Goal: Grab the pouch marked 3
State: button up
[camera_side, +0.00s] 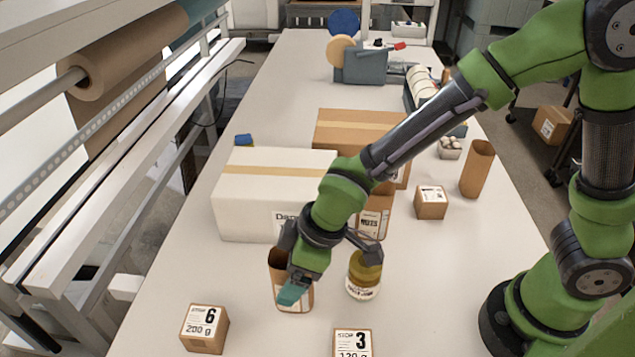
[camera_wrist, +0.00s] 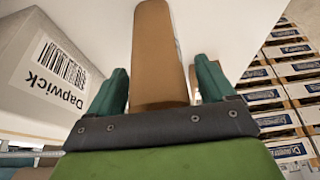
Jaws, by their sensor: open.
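In the wrist view, a brown upright pouch (camera_wrist: 155,50) stands between my open gripper's (camera_wrist: 161,85) teal fingers. Whether the fingers touch it, I cannot tell. The package marked 3 is not visible in the wrist view.
A brown package marked 6 (camera_side: 205,330) sits at front left. A white carton (camera_side: 255,205), a brown pouch (camera_side: 375,218) and a small box (camera_side: 431,203) are behind.

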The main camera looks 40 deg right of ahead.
jog(key=shift+c, duration=0.3)
jog(key=c, duration=1.4)
